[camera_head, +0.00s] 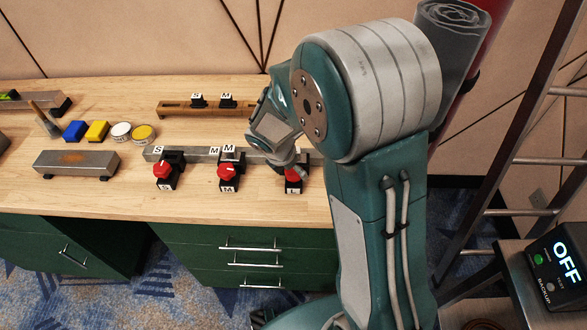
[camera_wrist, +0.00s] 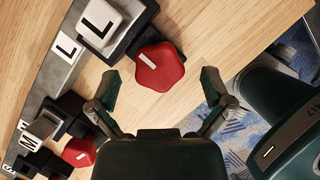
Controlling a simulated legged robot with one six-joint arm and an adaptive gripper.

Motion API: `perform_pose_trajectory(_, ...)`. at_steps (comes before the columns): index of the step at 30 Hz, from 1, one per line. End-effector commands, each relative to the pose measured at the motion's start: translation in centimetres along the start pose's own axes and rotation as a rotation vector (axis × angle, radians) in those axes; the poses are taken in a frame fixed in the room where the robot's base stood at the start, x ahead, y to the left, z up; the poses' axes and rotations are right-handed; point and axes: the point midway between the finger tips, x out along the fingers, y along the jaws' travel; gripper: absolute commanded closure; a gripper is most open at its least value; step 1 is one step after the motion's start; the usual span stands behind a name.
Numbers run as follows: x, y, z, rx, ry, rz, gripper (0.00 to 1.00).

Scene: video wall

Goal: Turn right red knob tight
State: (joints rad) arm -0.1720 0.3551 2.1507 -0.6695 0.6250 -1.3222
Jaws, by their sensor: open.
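The right red knob (camera_wrist: 160,67) is a lobed red knob with a white mark, beside black and white blocks labelled L (camera_wrist: 101,20). In the wrist view it lies between and just beyond the fingertips of my gripper (camera_wrist: 158,88). The fingers are spread apart and no contact with the knob shows. In the head view the right red knob (camera_head: 292,175) is partly hidden by my gripper (camera_head: 297,168), which is above it. The middle red knob (camera_head: 228,171), on the M fixture, also shows in the wrist view (camera_wrist: 79,152).
A left red knob (camera_head: 162,171) sits on the S fixture. The metal bar (camera_head: 198,154) runs behind the knobs. A wooden rail (camera_head: 183,109), blue block (camera_head: 75,130), yellow block (camera_head: 97,130), two round tins and a metal block (camera_head: 76,163) stand on the wooden bench (camera_head: 250,208). Its front strip is clear.

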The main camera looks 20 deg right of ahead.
Motion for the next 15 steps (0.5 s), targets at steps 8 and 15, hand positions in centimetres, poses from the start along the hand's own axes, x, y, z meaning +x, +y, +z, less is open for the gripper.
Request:
perform_pose_trajectory(8,1.45,0.23,-0.39,0.0,-0.003,0.0,0.0)
perform_pose_trajectory(15,1.48,0.18,-0.28,0.0,-0.002,0.0,0.27)
